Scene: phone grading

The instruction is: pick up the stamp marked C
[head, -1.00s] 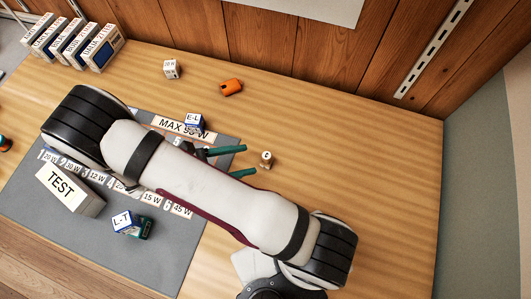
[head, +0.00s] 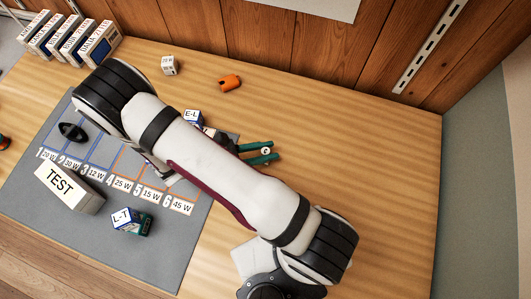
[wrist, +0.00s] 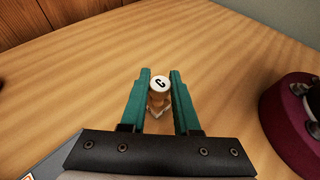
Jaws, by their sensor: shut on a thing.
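The stamp marked C (head: 266,151) stands on the wooden table right of the grey mat. In the wrist view its round white top with a black C (wrist: 159,84) faces up, above a wooden body. My gripper (head: 268,152) has its two green fingers on either side of the stamp, shut on it. In the wrist view my gripper (wrist: 160,88) shows the stamp between the fingertips. The stamp's lower part is partly hidden by the fingers in the head view.
The grey mat (head: 160,240) with numbered watt labels holds a TEST block (head: 68,188), an L-T block (head: 127,220) and a black object (head: 72,132). An E-L block (head: 193,117), a white cube (head: 169,65) and an orange object (head: 230,82) are farther back. The table's right side is clear.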

